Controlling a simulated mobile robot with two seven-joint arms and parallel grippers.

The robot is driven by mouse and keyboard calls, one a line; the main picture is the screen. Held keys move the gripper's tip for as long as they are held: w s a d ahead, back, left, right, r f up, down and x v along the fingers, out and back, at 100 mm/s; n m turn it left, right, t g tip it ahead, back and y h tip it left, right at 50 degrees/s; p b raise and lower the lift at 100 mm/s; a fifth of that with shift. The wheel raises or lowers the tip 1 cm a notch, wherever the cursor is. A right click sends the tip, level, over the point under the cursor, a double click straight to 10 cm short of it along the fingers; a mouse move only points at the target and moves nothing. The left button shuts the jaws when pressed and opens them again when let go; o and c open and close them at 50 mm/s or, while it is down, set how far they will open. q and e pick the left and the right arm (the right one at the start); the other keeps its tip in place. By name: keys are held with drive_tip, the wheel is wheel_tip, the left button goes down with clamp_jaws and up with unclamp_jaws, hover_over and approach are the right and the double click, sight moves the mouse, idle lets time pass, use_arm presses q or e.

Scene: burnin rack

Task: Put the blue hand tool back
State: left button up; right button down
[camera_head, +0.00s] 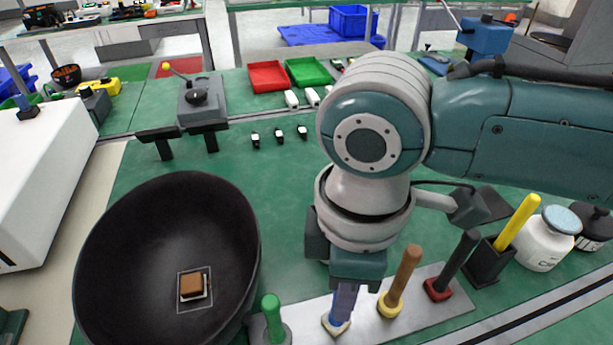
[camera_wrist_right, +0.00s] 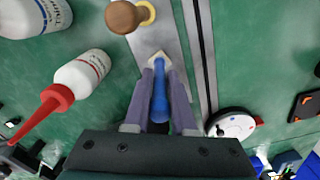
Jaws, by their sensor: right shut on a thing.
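The blue hand tool (camera_head: 345,301) stands roughly upright over the grey holder strip (camera_head: 443,308) at the front. Its lower end is at a pale square collar (camera_head: 336,326); I cannot tell whether it is fully seated. My right gripper (camera_head: 346,288) points down and is shut on the tool. In the right wrist view, the blue tool (camera_wrist_right: 160,100) lies between the two fingers of my right gripper (camera_wrist_right: 160,72), with the pale collar and strip (camera_wrist_right: 157,38) beyond. My left gripper does not show.
On the strip, a green tool (camera_head: 272,318) stands left, a brown tool (camera_head: 402,277) and a black tool (camera_head: 455,262) right. A large black bowl (camera_head: 110,235) is at left. A white jar (camera_head: 548,240) is at right. The right wrist view shows a red-tipped bottle (camera_wrist_right: 82,73).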

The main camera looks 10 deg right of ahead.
drive_tip(key=c, duration=0.8)
unclamp_jaws()
drive_tip(key=shift+o, duration=0.2)
drive_tip(key=shift+r, duration=0.45)
wheel_tip(320, 180, up, 11)
drive_tip(key=p, duration=0.2)
drive_tip(key=shift+r+p, duration=0.15)
drive_tip(key=shift+p, duration=0.15)
drive_tip(key=s+a+f+m+t+y, duration=0.1)
drive_tip(key=s+a+f+m+y, duration=0.2)
drive_tip(key=s+a+m+y, duration=0.15)
drive_tip(key=s+d+m+t+h, duration=0.1)
drive_tip(key=s+d+m+h, duration=0.1)
drive_tip(key=d, duration=0.4)
drive_tip(key=s+d+f+m+t+h, duration=0.1)
drive_tip(key=s+d+m+h, duration=0.1)
drive_tip(key=s+d+m, duration=0.3)
drive_tip(key=d, duration=0.2)
drive_tip(key=shift+s+d+f+t, duration=0.3)
drive_tip(key=shift+m, duration=0.25)
wheel_tip(320, 180, up, 43)
drive_tip(key=p, duration=4.3)
